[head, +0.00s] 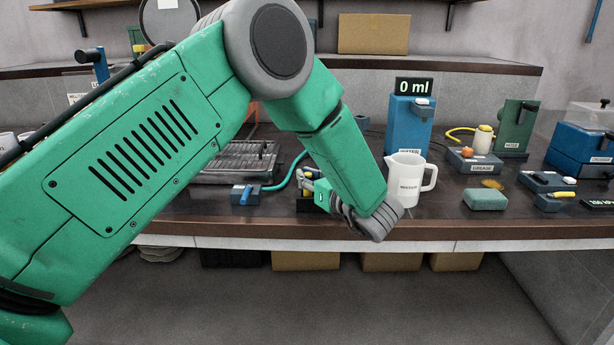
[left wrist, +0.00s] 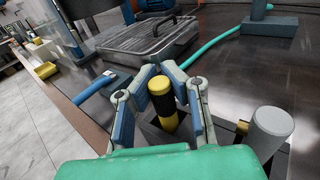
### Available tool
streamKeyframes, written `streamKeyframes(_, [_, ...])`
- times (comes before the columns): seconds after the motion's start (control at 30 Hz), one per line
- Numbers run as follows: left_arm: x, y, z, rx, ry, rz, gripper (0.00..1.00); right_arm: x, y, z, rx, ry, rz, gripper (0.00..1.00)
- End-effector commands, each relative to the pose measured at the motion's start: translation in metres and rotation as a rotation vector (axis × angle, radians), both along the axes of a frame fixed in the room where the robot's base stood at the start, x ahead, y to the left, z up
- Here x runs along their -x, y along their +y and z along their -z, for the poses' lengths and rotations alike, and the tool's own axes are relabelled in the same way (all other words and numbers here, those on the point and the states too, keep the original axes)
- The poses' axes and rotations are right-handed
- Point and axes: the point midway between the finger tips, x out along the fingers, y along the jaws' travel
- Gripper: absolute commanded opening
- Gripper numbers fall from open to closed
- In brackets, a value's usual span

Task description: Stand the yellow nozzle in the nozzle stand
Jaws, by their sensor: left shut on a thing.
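My left gripper (left wrist: 163,75) is shut on the yellow nozzle (left wrist: 158,84), a black and yellow cylinder that looks roughly upright between the fingers. Its lower yellow end is at a dark grey, square-edged block (left wrist: 150,134), which looks like the nozzle stand. I cannot tell whether the nozzle is seated in it or just above it. In the head view the left gripper (head: 313,184) is low over the bench, partly hidden by its own wrist, and a dark block (head: 304,205) shows under it. My right gripper is not in view.
A grey rounded cylinder (left wrist: 270,130) stands close right of the gripper in the wrist view. A metal tray (head: 237,160) and a green hose (head: 288,175) lie behind. A white jug (head: 407,181) stands to the right, near the bench's front edge.

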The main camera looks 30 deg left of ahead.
Motion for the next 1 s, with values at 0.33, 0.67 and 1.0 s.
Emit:
streamKeyframes(0.33, [0.0,0.0,0.0,0.0,0.0,0.0,0.26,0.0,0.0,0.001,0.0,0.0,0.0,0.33])
streamKeyframes(0.67, [0.01,-0.029,-0.002,0.0,0.002,0.004,0.26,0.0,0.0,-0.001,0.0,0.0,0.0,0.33])
streamKeyframes(1.0, [0.035,-0.093,-0.005,-0.001,0.001,0.002,0.26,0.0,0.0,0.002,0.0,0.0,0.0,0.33])
